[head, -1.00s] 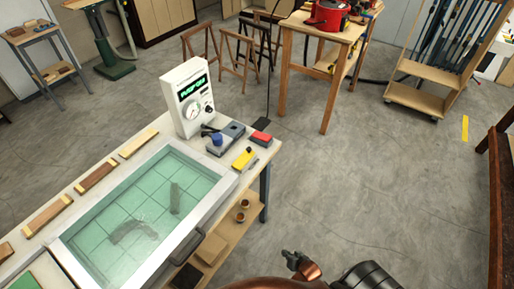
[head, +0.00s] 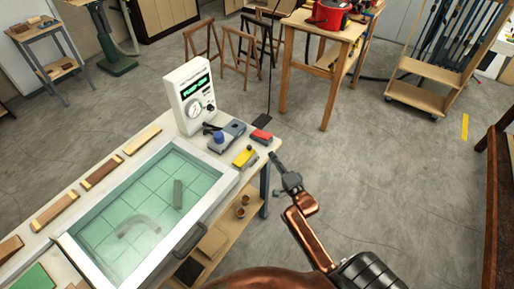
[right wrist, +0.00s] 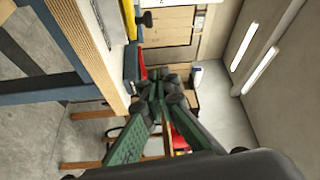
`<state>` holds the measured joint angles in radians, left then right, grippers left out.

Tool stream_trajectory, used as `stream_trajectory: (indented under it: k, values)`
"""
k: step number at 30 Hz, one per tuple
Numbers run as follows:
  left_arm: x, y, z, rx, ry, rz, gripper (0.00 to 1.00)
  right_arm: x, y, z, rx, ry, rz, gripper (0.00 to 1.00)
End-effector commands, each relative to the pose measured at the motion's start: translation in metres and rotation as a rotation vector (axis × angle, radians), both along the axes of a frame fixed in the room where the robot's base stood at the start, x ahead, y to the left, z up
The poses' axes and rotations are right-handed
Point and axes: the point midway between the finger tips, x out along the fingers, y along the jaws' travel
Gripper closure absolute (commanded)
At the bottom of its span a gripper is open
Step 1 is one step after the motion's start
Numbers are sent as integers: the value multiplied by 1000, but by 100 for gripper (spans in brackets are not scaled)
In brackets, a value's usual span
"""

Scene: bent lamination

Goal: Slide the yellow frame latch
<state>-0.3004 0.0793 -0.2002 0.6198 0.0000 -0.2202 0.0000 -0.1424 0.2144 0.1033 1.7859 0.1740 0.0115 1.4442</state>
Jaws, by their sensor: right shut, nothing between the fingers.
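A yellow piece (right wrist: 132,18) at the top of the right wrist view looks like the same latch, cut off by the picture's edge. My right gripper (head: 273,157) is just off the table's right edge, to the right of the latch and apart from it. In the right wrist view its green fingers (right wrist: 160,85) are shut with nothing between them. My left gripper is not in view.
A red block (head: 262,136) and a grey-blue device (head: 228,134) stand beside the latch. A white gauge box (head: 190,95) stands behind. A dark handle (head: 189,240) juts from the frame's front. Open floor (head: 380,180) lies to the right.

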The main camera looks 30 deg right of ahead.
Motion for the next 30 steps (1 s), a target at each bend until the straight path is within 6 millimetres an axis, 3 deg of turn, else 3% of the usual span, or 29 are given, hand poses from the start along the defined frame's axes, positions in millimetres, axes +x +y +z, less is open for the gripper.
stream_trajectory:
  k: [7, 19, 24, 30]
  values:
    - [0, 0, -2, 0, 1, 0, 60, 20, -2, 1, -2, -1, 0, 100]
    - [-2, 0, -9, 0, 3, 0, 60, 100, -9, 6, -2, 0, 1, 100]
    - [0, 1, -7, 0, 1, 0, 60, 94, 15, 1, 2, 2, 1, 100]
    - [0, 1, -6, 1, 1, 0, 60, 91, 27, -2, -1, 2, 0, 100]
